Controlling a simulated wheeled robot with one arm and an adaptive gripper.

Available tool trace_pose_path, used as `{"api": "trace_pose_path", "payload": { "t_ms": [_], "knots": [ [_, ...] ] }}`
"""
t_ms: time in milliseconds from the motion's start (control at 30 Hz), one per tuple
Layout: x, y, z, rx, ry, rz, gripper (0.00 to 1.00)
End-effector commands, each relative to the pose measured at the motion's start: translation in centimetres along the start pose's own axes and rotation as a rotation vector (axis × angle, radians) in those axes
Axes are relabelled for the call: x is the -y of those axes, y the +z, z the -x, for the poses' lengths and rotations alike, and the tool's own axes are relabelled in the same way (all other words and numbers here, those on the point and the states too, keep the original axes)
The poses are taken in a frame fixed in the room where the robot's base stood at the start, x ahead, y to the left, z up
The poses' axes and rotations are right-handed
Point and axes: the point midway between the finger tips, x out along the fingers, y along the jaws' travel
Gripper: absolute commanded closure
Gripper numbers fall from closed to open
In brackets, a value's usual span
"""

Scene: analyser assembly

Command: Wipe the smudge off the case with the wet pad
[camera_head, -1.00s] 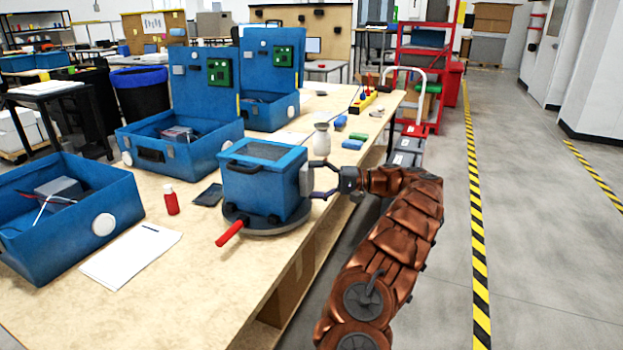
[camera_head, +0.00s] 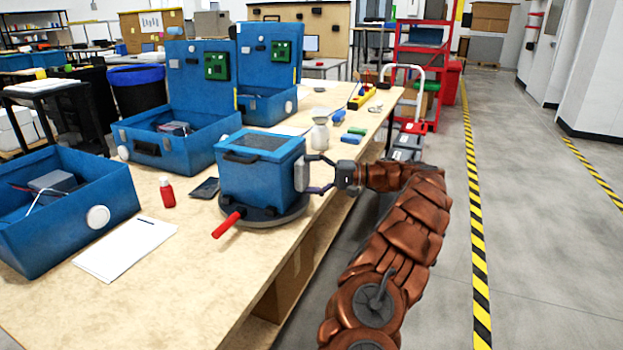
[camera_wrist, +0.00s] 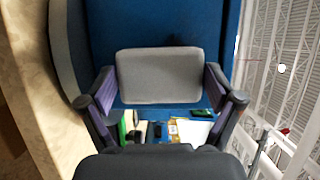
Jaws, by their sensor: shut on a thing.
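The blue case (camera_head: 252,184) stands upright on a round grey turntable with a red handle (camera_head: 227,224). My gripper (camera_head: 308,174) is at the case's right side, its two fingers shut on a pale grey pad (camera_wrist: 160,75). The pad also shows edge-on in the head view (camera_head: 300,174). It lies flat along the blue side wall, seemingly against it; exact contact cannot be told. In the wrist view a dark patch, likely the smudge (camera_wrist: 181,42), shows on the wall just above the pad. The pad hides the wall behind it.
A red bottle (camera_head: 167,192), a dark flat device (camera_head: 205,188) and a white sheet (camera_head: 125,248) lie left of the case. Open blue cases (camera_head: 65,215) fill the table's left and back.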

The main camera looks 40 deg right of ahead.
Motion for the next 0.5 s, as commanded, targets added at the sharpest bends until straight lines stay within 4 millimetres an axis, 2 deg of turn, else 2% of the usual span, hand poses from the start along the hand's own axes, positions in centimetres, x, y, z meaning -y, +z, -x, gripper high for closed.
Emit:
{"api": "trace_pose_path", "payload": {
  "t_ms": [233, 500],
  "knots": [
    [0.0, 0.6, -0.2, -0.001, -0.001, 0.004, 0.37],
    [0.0, 2.4, -1.2, 0.004, -0.002, 0.004, 0.37]
  ]
}}
